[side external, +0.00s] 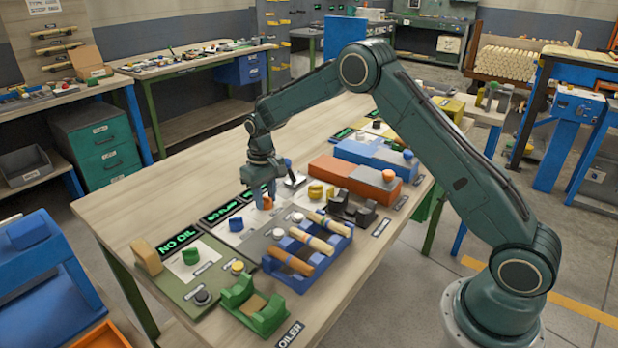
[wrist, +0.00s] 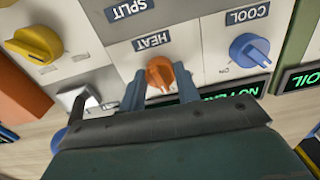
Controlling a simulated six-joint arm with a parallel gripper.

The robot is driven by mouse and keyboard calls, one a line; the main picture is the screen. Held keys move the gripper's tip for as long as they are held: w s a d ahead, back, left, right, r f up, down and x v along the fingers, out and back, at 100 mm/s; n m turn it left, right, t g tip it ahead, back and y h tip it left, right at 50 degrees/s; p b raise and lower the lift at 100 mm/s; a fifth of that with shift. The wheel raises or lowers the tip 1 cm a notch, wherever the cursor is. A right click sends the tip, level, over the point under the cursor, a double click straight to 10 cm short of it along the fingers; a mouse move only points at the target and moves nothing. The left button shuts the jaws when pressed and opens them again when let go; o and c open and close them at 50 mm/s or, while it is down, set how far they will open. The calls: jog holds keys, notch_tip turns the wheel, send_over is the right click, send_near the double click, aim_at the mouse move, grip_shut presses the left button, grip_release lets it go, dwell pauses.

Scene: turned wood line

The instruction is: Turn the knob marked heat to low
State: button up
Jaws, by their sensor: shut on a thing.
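The orange knob (wrist: 160,73) sits on a pale panel beside the HEAT label (wrist: 151,41), which reads upside down in the wrist view. My gripper (wrist: 160,88) is shut on this knob, with one blue-grey finger on each side of it. In the side external view my gripper (side external: 265,189) points straight down over the panel, and a bit of the orange knob (side external: 267,203) shows between the fingers. The fingers and gripper body hide part of the knob and the marks around it. I cannot read a low mark or the knob's exact setting.
A blue knob (wrist: 250,50) by the COOL label and a yellow knob (wrist: 37,42) flank the orange one. A metal lever (wrist: 85,98) stands close to my gripper. A dark display (side external: 222,213) lies behind the panel. A blue rack (side external: 307,258) holds turned wood pieces nearby.

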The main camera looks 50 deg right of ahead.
aim_at(266, 197)
jog(key=shift+m, duration=0.9)
jog(key=o, duration=1)
jog(key=shift+r, duration=0.15)
notch_tip(266, 197, up, 14)
jog(key=shift+f, duration=0.2)
jog(key=shift+r, duration=0.1)
